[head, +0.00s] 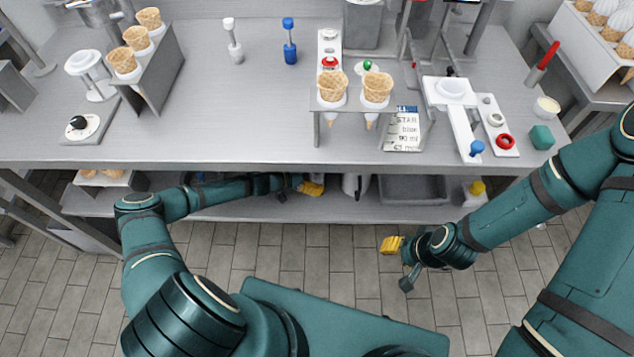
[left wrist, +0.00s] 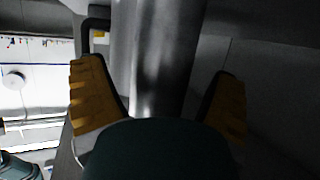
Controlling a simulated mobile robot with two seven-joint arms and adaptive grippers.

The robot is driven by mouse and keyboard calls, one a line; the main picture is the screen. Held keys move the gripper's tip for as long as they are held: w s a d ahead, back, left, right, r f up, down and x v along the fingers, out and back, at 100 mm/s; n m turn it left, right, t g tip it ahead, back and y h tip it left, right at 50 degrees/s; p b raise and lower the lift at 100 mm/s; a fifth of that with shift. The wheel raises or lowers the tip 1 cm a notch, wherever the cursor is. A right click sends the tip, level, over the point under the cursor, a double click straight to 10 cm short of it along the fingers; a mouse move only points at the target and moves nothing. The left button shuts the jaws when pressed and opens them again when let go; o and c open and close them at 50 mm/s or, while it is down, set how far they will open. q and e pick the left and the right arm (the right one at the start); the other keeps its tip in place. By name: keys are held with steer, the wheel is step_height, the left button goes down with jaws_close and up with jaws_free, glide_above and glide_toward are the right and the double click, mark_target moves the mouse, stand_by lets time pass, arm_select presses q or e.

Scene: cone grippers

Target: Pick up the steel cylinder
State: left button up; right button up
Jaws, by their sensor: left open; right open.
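A shiny steel cylinder (head: 355,185) stands on the lower shelf under the counter, partly hidden by the counter's front edge. In the left wrist view the steel cylinder (left wrist: 165,60) rises upright between the two yellow fingers, with a visible gap to the right finger. My left gripper (head: 311,187) reaches under the counter just left of the cylinder; it also shows in the left wrist view (left wrist: 160,100), open. The cylinder's lower part is hidden there by the gripper's body. My right gripper (head: 399,262) is open and empty over the floor in front of the counter.
The counter (head: 220,140) overhangs the lower shelf (head: 240,208) closely. A grey bin (head: 412,189) and a yellow-topped bottle (head: 475,192) stand right of the cylinder. A dark, bent handle-like bar (left wrist: 95,28) is left of the cylinder. The tiled floor in front is clear.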

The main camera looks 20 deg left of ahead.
arm_select(q)
steer(key=shift+x, duration=1.25)
steer(key=c, duration=1.5)
steer(key=shift+o, duration=0.2)
steer(key=shift+r, duration=0.1)
